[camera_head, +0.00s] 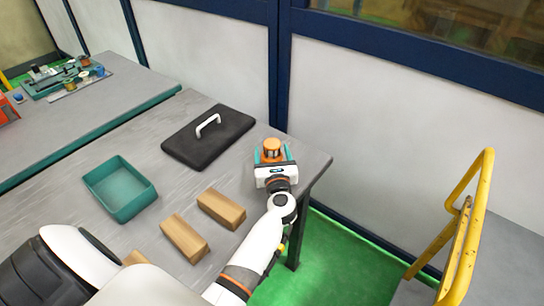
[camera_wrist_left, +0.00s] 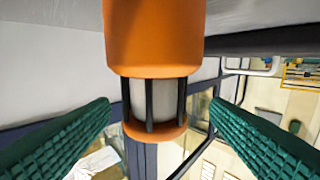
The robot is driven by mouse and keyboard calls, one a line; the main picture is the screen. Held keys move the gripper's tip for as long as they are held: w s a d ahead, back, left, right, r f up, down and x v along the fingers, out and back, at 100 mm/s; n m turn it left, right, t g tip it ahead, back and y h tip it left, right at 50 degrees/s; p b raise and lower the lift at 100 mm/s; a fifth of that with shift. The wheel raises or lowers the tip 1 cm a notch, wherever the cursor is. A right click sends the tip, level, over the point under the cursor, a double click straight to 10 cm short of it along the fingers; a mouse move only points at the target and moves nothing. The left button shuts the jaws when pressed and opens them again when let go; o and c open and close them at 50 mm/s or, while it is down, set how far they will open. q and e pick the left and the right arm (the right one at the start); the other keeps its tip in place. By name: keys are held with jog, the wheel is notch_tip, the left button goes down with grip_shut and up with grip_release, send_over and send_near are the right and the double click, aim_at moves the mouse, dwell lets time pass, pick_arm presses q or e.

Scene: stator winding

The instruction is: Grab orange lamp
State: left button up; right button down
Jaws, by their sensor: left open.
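The orange lamp (camera_head: 272,145) stands near the far right corner of the grey table. In the left wrist view the lamp (camera_wrist_left: 155,40) is large and close, with an orange body, dark bars around a pale middle and an orange ring. My left gripper (camera_head: 271,157) is at the lamp, with a finger on either side. The green ribbed fingers (camera_wrist_left: 160,135) are apart, and gaps show between them and the lamp. Part of the lamp is hidden behind the gripper in the head view. My right gripper is not in view.
A black board with a white handle (camera_head: 210,136), a green tray (camera_head: 120,189) and wooden blocks (camera_head: 221,208) are on the table (camera_head: 165,110). A wall stands behind it. A yellow railing (camera_head: 466,225) is at the right.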

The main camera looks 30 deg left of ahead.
aim_at(271, 142)
pick_arm(q)
jog(key=x, duration=0.4)
jog(key=shift+w+r+b, duration=0.1)
jog(key=shift+w+b, duration=0.25)
jog(key=shift+w+a, duration=0.15)
jog(key=shift+c, duration=0.6)
jog(key=shift+r, duration=0.1)
jog(key=c, duration=1.1)
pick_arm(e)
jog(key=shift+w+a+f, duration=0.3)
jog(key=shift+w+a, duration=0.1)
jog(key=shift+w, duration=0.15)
